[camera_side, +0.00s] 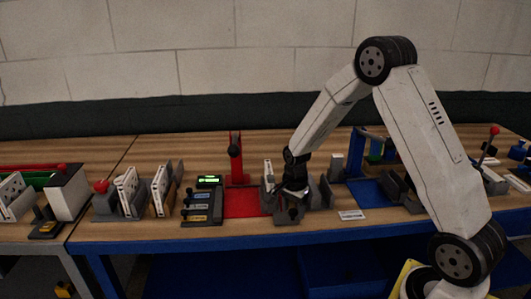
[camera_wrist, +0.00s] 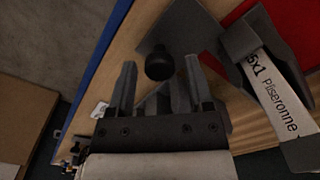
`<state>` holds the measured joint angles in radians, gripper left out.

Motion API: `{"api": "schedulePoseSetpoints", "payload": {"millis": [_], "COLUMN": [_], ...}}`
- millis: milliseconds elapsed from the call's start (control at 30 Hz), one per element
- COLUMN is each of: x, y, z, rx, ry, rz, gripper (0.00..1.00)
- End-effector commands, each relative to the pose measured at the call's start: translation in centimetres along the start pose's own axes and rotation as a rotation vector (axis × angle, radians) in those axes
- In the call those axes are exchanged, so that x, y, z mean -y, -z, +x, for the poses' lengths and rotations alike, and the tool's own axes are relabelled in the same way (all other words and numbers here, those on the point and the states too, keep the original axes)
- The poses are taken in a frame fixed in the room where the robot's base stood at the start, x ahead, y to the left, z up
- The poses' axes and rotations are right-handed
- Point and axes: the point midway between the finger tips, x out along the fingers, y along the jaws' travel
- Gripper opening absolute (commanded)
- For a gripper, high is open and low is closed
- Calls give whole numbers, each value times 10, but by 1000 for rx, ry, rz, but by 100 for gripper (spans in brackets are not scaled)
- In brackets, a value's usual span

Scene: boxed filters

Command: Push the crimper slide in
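The crimper slide appears to be the grey piece with a round black knob (camera_wrist: 159,63). In the side view the dark knob (camera_side: 293,213) is at the front of a grey fixture, just below my gripper (camera_side: 293,191). In the wrist view my gripper (camera_wrist: 160,82) is open, with one finger on each side, and the knob shows between and slightly beyond the fingertips. I see no clear contact with the knob. A flat grey plate (camera_wrist: 182,28) lies beyond the knob. How far in the slide stands cannot be told.
A white labelled box (camera_wrist: 275,95) sits in a grey holder right of my gripper in the wrist view. A red press (camera_side: 235,160) and a control panel with dark knobs (camera_side: 203,206) stand to the left. A blue frame (camera_side: 357,150) stands to the right. The table's blue edge (camera_side: 230,241) is close in front.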

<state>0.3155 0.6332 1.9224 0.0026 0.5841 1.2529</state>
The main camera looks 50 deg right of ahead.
Motion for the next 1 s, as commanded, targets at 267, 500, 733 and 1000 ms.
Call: {"api": "schedulePoseSetpoints", "payload": {"millis": [267, 500, 733, 1000], "x": [0, 0, 0, 0], "y": [0, 0, 0, 0], "z": [0, 0, -1, -1], "rx": [0, 0, -1, -1], "ry": [0, 1, 1, 2], "rz": [0, 0, 0, 0], "gripper": [0, 0, 0, 0]}}
